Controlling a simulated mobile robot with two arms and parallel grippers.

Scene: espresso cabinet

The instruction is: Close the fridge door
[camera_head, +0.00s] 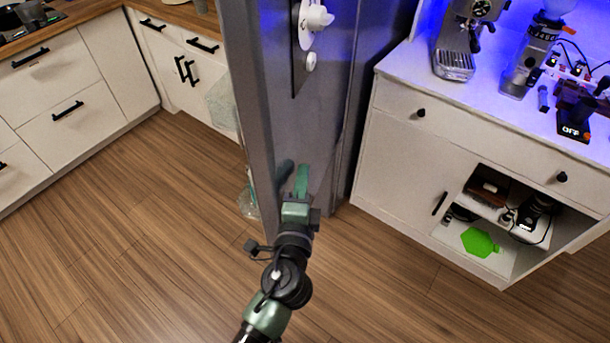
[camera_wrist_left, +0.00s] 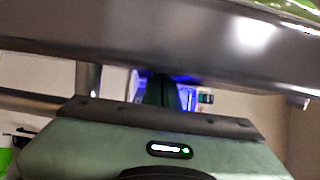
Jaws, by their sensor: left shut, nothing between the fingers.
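The fridge door (camera_head: 285,130) is a tall grey metallic panel standing open near the middle of the head view. Its outer face is toward the right, with a dark strip and white fittings. Clear shelf bins (camera_head: 222,104) stick out past its left edge. My left gripper (camera_head: 301,181) is shut and empty, upright close to the lower outer face; I cannot tell whether it touches. In the left wrist view a grey slab crosses the top, above the dark fingers (camera_wrist_left: 162,90). My right gripper is not in view.
A white cabinet (camera_head: 400,160) with an espresso machine (camera_head: 466,38) and grinder (camera_head: 530,55) stands at the right, close to the fridge. White kitchen drawers (camera_head: 65,75) line the far left. The wooden floor (camera_head: 130,240) is clear at the left and front.

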